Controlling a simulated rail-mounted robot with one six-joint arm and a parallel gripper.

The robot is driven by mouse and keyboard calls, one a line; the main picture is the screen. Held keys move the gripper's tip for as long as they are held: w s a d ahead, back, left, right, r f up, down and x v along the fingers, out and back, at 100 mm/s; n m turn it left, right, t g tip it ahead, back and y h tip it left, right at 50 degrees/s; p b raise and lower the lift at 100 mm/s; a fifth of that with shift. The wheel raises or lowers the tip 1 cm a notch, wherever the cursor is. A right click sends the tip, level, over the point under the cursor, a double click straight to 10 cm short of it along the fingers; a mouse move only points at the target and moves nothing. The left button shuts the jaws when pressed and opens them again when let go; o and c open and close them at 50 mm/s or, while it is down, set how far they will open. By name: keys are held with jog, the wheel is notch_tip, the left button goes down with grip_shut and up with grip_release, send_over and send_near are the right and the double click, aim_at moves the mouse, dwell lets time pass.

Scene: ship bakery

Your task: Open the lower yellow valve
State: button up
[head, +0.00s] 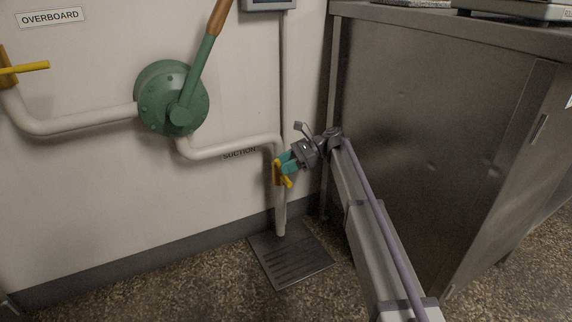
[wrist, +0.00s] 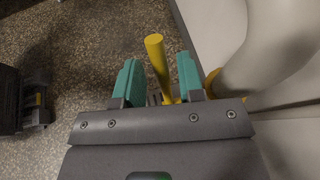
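The lower yellow valve (head: 277,172) sits on the white pipe below the SUCTION label. Its yellow handle (wrist: 157,62) sticks out from the pipe and points down to the right in the head view. My gripper (head: 285,162) is at this valve. In the wrist view my gripper's two teal fingers (wrist: 160,80) stand on either side of the handle. Narrow gaps show between the handle and the fingers, so my gripper looks open around it. Part of the yellow valve body shows behind the right finger. The handle's base is partly hidden by my gripper.
A green hand pump (head: 165,98) with a wooden-ended lever is on the wall. Another yellow valve (head: 22,69) is at the upper left, under the OVERBOARD sign. A steel cabinet (head: 430,120) stands close on the right. A floor drain grate (head: 290,260) lies below the pipe.

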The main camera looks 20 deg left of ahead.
jog(key=shift+o, duration=0.3)
notch_tip(320, 180, up, 10)
jog(key=p, duration=1)
